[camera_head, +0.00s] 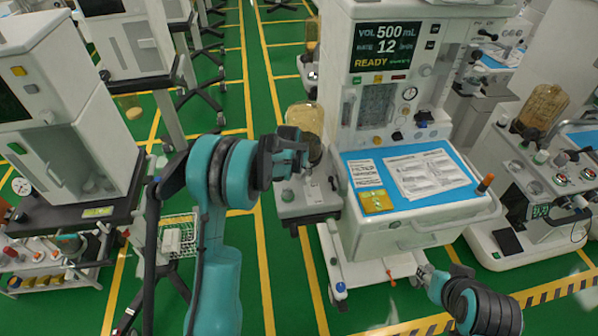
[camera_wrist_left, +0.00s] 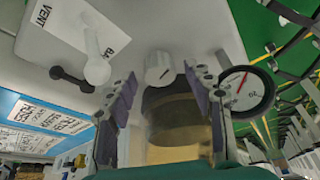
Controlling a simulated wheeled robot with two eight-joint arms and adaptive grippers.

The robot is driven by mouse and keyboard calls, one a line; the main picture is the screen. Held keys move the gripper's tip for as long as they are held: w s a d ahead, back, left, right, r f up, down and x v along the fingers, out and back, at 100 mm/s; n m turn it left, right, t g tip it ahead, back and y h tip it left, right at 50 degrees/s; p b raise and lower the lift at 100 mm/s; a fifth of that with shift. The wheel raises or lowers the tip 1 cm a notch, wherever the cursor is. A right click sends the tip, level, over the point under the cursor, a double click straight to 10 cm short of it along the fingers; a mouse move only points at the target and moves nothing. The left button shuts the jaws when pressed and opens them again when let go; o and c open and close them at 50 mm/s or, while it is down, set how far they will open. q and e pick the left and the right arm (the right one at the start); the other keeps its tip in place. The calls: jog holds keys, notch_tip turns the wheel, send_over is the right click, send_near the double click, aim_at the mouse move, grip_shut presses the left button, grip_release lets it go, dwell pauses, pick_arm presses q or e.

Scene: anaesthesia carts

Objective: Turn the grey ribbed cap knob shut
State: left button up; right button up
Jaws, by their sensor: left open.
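The grey ribbed cap knob (camera_wrist_left: 158,68) shows in the left wrist view on a pale panel, just beyond the fingertips and in the gap between them. A light pointer mark is on its face. My left gripper (camera_wrist_left: 160,82) is open, with one finger on each side of the amber canister (camera_wrist_left: 178,125) with a dark collar. I see no finger closed on the knob. In the head view my left gripper (camera_head: 300,150) is beside the canister (camera_head: 305,117), and I cannot pick out the knob there. My right gripper (camera_head: 424,273) is low, by the cart's lower front; its fingers are unclear.
A round gauge (camera_wrist_left: 246,92) is close to the right finger. A white lever knob (camera_wrist_left: 97,68) and a black lever (camera_wrist_left: 70,80) sit on the left by the VENT/BAG label. The cart's blue worktop (camera_head: 415,208) holds papers and a yellow pad. Green floor is open behind.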

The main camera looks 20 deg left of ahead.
pick_arm(q)
jog(key=shift+w+f, duration=0.1)
jog(key=shift+f, duration=0.1)
jog(key=c, duration=1.1)
jog(key=shift+m+h, duration=0.6)
jog(key=shift+m, duration=1)
jog(key=shift+c, duration=0.2)
jog(key=o, duration=1.1)
jog(key=shift+o, duration=0.2)
jog(key=shift+r, duration=0.1)
jog(key=v, duration=1.1)
jog(key=shift+r, duration=0.4)
